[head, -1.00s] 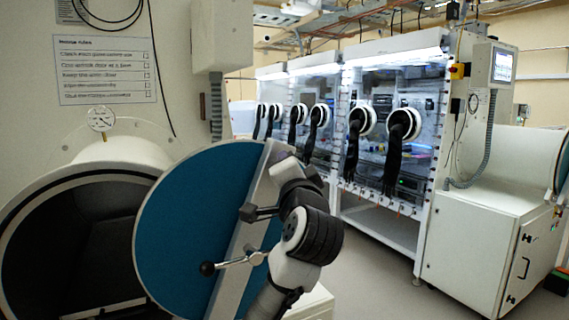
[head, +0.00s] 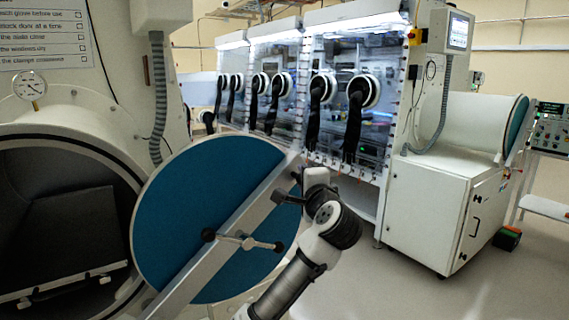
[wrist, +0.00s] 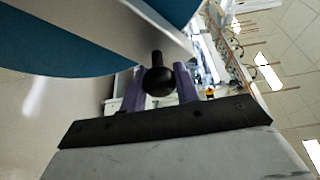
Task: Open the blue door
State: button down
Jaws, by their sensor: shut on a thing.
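The blue door (head: 190,205) is a round blue disc with a grey diagonal bar (head: 228,222) across its face. In the head view it stands swung away from the dark round port (head: 50,205) at left, leaving the port exposed. A metal handle (head: 240,241) with black knobs at its ends sits on the bar. My gripper (head: 290,190) is at the upper right part of the bar; its fingertips are hard to make out there. In the wrist view, my gripper's purple fingers (wrist: 159,70) close on a black knob (wrist: 158,81) beside the door's edge (wrist: 152,27).
A pressure gauge (head: 29,86) sits above the port. Glovebox cabinets (head: 340,100) with black gloves line the back, and a white cabinet (head: 425,205) stands at right. The floor (head: 400,290) at lower right is clear.

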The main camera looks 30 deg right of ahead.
jog(key=shift+m+g, duration=0.3)
jog(key=shift+m, duration=0.3)
jog(key=d+f, duration=0.2)
jog(key=f, duration=0.1)
jog(key=d+f, duration=0.1)
jog(key=shift+f, duration=0.35)
jog(key=c, duration=1.1)
grip_release()
jog(key=shift+r, duration=0.1)
jog(key=shift+o, duration=0.2)
jog(key=shift+b, duration=0.3)
jog(key=b+v, duration=0.3)
jog(key=v, duration=1)
jog(key=shift+s+b, duration=0.35)
jog(key=shift+s, duration=0.05)
